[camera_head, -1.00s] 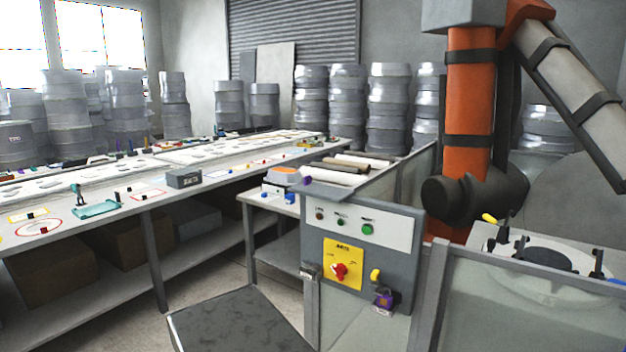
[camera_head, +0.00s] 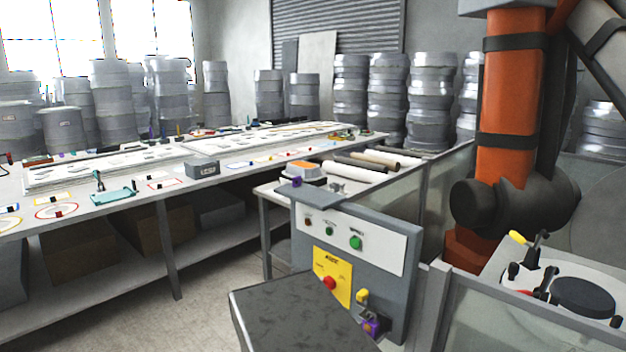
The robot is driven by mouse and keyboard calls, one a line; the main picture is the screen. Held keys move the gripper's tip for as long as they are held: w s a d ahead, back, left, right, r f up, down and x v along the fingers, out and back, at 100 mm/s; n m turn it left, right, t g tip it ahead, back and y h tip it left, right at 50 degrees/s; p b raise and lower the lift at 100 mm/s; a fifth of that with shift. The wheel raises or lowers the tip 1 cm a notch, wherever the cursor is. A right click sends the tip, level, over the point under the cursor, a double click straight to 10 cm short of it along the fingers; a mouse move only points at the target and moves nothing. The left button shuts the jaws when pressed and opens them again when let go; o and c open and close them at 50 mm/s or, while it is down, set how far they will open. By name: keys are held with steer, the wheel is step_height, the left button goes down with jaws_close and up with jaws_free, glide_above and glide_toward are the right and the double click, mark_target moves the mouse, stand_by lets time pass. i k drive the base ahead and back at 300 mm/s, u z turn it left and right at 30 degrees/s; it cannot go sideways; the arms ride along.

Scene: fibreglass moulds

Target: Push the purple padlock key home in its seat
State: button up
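A small purple padlock-like piece (camera_head: 371,326) is low on the right side of the grey control panel (camera_head: 398,285). A yellow piece (camera_head: 362,296) sits just above it. At this size I cannot tell the purple key from the lock body, nor see how deep a key sits. Another small purple piece (camera_head: 297,181) lies on the panel's top ledge. The panel carries a red knob (camera_head: 329,283) on a yellow plate (camera_head: 335,267) and a green button (camera_head: 355,243). My gripper is not in view.
A dark flat top (camera_head: 300,318) stands in front of the panel, close to the purple padlock. A glass-sided fence (camera_head: 480,310) runs right of the panel. A big orange robot arm (camera_head: 505,110) rises behind it. A long workbench (camera_head: 75,222) fills the left; bare floor (camera_head: 200,315) shows between.

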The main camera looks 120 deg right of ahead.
mark_target(296, 181)
steer(key=z, duration=0.05)
steer(key=k, duration=1.25)
steer(key=z, duration=1.4)
steer(key=i, duration=0.5)
steer(key=u, duration=0.2)
